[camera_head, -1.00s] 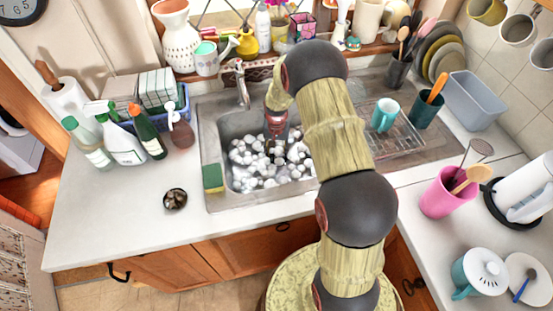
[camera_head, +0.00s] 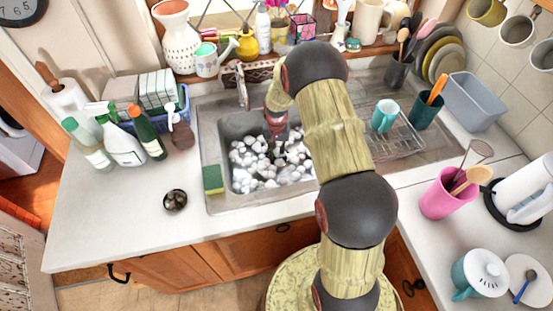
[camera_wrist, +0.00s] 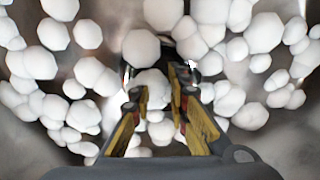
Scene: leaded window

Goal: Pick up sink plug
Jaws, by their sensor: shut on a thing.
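My gripper (camera_head: 279,141) reaches down into the sink (camera_head: 208,147), among white foam balls (camera_head: 262,170). In the wrist view its two yellow and black fingers (camera_wrist: 160,84) are close together, with a narrow gap between them, and their tips go in among the foam. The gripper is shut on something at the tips. Foam and the fingers hide most of it, so its shape does not show clearly. No sink plug can be made out apart from it in either view.
The tap (camera_head: 241,85) stands behind the sink, close to my arm. A green and yellow sponge (camera_head: 212,180) is on the left rim. A wire rack (camera_head: 400,145) with a teal mug (camera_head: 384,115) stands right of the sink.

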